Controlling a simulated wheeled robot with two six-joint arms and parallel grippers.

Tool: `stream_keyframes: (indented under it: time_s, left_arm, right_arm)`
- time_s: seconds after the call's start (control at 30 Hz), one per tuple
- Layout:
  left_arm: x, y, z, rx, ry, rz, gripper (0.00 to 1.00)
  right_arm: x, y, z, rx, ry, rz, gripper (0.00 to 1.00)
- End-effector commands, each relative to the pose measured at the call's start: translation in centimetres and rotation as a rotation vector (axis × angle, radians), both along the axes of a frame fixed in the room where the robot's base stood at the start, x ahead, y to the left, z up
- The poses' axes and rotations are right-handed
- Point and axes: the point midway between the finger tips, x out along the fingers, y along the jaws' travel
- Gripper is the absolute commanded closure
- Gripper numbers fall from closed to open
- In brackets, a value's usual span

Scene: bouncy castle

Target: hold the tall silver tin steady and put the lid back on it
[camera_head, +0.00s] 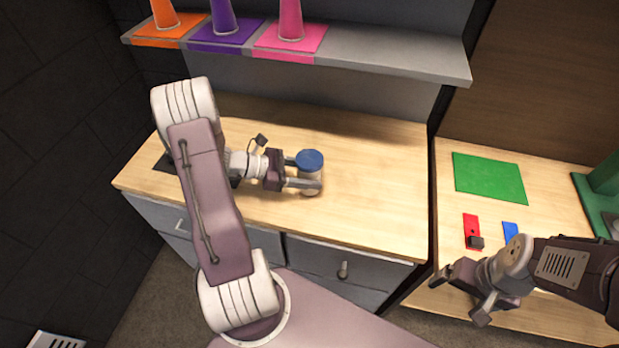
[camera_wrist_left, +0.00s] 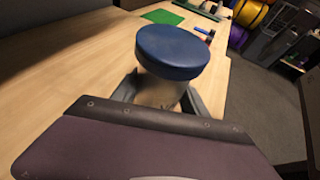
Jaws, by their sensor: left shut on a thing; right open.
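The tall silver tin (camera_head: 311,188) stands upright on the wooden counter, with a blue lid (camera_head: 309,160) on its top. In the left wrist view the blue lid (camera_wrist_left: 172,50) covers the top of the tin (camera_wrist_left: 158,92); I cannot tell whether it is fully pressed down. My left gripper (camera_head: 304,172) is shut on the tin from its left side, one finger on each side of the body, below the lid. My right gripper (camera_head: 456,297) is open and empty, far to the right of the tin, near the front edge of the right-hand table.
A shelf (camera_head: 395,62) with orange, purple and pink cones runs above the counter (camera_head: 380,190). A green mat (camera_head: 489,177), a red piece (camera_head: 471,227) and a blue piece (camera_head: 510,231) lie on the right-hand table. The counter right of the tin is clear.

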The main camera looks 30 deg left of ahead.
Motion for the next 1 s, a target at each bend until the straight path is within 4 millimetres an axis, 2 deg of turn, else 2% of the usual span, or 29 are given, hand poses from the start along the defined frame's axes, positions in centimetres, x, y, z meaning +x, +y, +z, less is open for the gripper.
stream_keyframes:
  time_s: [0.1, 0.53, 0.57, 0.6, 0.63, 1.0]
  left_arm:
    - [0.0, 0.0, -1.4, -0.001, 0.000, -0.001, 1.00]
    - [0.0, 0.0, -2.1, 0.000, -0.001, 0.000, 1.00]
    - [0.0, 0.0, -2.0, 0.001, -0.001, 0.000, 0.40]
    - [0.0, 0.0, -1.9, 0.001, -0.001, 0.000, 0.29]
    - [0.0, 0.0, -1.9, 0.001, -0.001, 0.000, 0.27]
    - [-0.1, 0.2, -1.4, 0.002, -0.002, 0.001, 0.27]
  right_arm:
    - [0.0, 0.0, -0.1, 0.000, 0.000, 0.000, 0.10]
    - [0.0, 0.0, -0.5, 0.000, 0.000, 0.000, 0.10]
    - [0.0, 0.0, -0.4, 0.000, 0.000, 0.000, 0.10]
    - [0.0, 0.0, -0.3, 0.000, 0.000, 0.000, 0.10]
    - [0.0, 0.0, -0.3, 0.000, 0.000, 0.000, 0.10]
    - [0.0, 0.0, 0.0, 0.000, 0.000, 0.000, 0.10]
